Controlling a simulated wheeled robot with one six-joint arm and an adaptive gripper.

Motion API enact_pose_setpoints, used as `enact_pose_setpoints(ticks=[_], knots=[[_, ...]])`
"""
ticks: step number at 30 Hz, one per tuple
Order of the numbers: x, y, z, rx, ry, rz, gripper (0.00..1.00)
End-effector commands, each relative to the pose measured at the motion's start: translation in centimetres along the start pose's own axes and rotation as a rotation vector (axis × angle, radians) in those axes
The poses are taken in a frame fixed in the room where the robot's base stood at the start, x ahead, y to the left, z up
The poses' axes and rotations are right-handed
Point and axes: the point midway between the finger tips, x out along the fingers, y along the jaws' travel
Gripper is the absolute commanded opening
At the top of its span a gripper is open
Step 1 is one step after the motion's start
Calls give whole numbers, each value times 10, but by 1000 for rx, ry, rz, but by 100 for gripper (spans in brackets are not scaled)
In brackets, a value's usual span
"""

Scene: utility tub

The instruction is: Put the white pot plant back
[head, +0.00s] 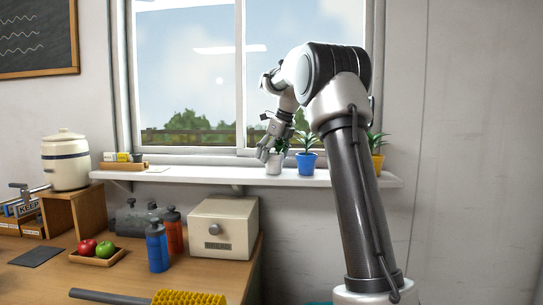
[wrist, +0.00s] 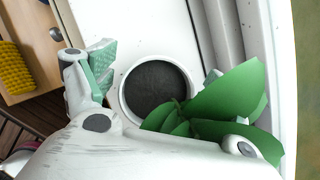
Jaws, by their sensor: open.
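The white pot plant (head: 273,166) stands on the white window sill (head: 210,175), left of a blue pot plant (head: 307,164). My gripper (head: 268,150) reaches down at the white pot, its fingers partly in front of the plant. In the wrist view the round white pot (wrist: 126,104) shows from above with dark soil, and its green leaves (wrist: 225,105) spread to the right. My gripper (wrist: 158,72) is open, with one finger left of the pot and the other at the right, mostly hidden by leaves. I cannot tell whether either finger touches the pot.
A yellow pot plant (head: 376,161) stands further right, partly behind my arm. A small wooden tray (head: 124,166) sits at the sill's left end. Below are a bread box (head: 223,228), bottles (head: 157,248) and a yellow brush (head: 188,298).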

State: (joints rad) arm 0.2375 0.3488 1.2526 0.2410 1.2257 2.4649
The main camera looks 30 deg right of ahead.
Motion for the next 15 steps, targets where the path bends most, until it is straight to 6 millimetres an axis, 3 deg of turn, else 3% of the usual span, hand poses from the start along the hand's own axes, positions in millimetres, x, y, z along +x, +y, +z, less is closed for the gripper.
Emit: enact_pose_setpoints(ticks=[8,15], knots=[[-10,0,1,0,-2,-1,86],[-61,-1,1,0,-3,-3,86]])
